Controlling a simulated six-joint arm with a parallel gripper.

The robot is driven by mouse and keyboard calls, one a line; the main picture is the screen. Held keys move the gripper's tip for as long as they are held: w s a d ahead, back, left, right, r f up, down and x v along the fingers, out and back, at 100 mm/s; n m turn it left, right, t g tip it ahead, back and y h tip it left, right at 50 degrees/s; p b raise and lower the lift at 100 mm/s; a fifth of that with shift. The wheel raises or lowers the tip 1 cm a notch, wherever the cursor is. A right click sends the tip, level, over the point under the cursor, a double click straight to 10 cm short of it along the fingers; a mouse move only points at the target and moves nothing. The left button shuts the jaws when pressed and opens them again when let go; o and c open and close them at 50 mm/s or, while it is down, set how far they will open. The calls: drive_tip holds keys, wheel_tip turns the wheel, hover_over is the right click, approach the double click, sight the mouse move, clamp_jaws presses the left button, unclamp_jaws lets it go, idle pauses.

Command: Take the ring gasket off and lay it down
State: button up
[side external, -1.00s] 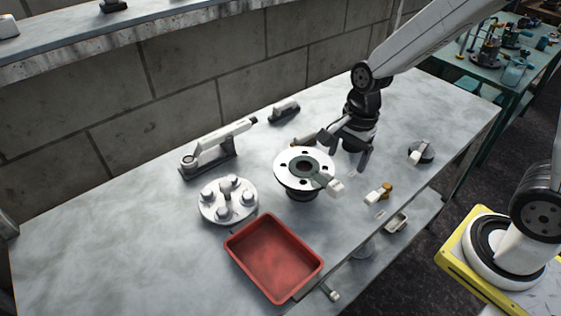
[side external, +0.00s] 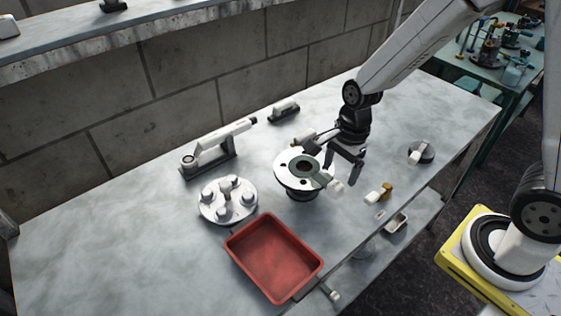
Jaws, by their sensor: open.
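The ring gasket (side external: 320,176) appears as a dark grey-green ring lying on top of the round white flange (side external: 284,164), around its central bore. A tab from it seems to reach to the lower right, near a small white block at the flange's edge. My gripper (side external: 342,180) is open, pointing down over the right side of the flange, with its fingers close to the tab. Nothing shows between the fingers. I cannot tell whether a finger touches the gasket.
A red tray (side external: 270,257) stands in front of the flange. A round plate with several bolts (side external: 228,201) lies to the left. A white and black tool (side external: 215,150) stands behind it. A small yellow-and-white part (side external: 379,194) lies to the right. The bench's left side is clear.

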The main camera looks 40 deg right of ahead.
sight(336, 184)
drive_tip(key=shift+a+f, duration=0.15)
drive_tip(key=shift+f, duration=0.95)
drive_tip(key=shift+a+f, duration=0.1)
drive_tip(key=shift+f, duration=0.95)
clamp_jaws()
